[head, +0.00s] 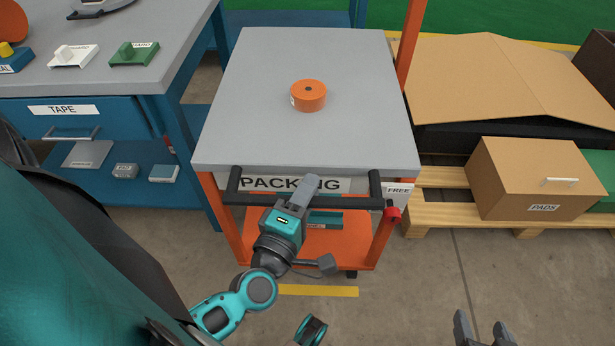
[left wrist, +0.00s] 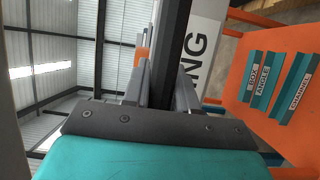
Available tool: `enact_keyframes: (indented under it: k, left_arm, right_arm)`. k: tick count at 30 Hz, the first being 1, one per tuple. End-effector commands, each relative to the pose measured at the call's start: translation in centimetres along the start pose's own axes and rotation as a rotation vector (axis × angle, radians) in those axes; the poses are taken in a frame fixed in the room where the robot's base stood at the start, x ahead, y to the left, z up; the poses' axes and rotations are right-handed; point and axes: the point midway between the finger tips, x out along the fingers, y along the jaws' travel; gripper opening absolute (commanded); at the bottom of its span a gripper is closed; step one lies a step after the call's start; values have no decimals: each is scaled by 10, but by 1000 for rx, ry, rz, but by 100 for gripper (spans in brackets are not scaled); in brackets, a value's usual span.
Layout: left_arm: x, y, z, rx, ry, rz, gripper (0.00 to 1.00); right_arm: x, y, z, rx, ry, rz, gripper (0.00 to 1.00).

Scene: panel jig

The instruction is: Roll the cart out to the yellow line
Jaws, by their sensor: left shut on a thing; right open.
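The cart has a grey top (head: 250,110), an orange frame and a label reading PACKING. Its black push handle (head: 345,203) runs across the near side. My left gripper (head: 304,190) is shut on the handle bar, left of its right end; the left wrist view shows the bar (left wrist: 172,55) between the fingers. A red knob (head: 392,214) sits at the handle's right end beside a FREE label. A short yellow line (head: 318,290) lies on the floor just in front of the cart. My right gripper (head: 484,330) is open and empty at the bottom right.
An orange tape roll (head: 308,96) lies on the cart top. Teal labelled pieces (left wrist: 255,85) lie on its lower shelf. A blue workbench (head: 90,120) stands close on the left. A pallet (head: 440,204) with a PADS box (head: 540,175) is on the right. The near floor is clear.

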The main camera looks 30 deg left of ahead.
Motion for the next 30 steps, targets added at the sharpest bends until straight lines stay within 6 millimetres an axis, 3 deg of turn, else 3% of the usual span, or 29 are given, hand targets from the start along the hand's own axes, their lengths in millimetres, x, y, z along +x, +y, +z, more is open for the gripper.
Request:
enact_keyframes:
  k: [3,4,10,20,29,30]
  left_arm:
    - [0,0,0,1,-1,-1,0]
    - [0,0,0,1,-1,-1,29]
    - [0,0,0,1,-1,-1,48]
    - [0,5,0,1,0,0,48]
    - [1,43,0,2,1,4,48]
    - [1,50,0,2,2,6,53]
  right_arm:
    - [0,0,0,0,0,0,63]
    - [0,0,0,0,0,0,63]
    - [0,0,0,0,0,0,63]
    - [-3,0,-4,0,0,0,63]
    - [-24,-1,-37,-2,1,0,63]
    - [-28,-1,-42,-5,5,2,63]
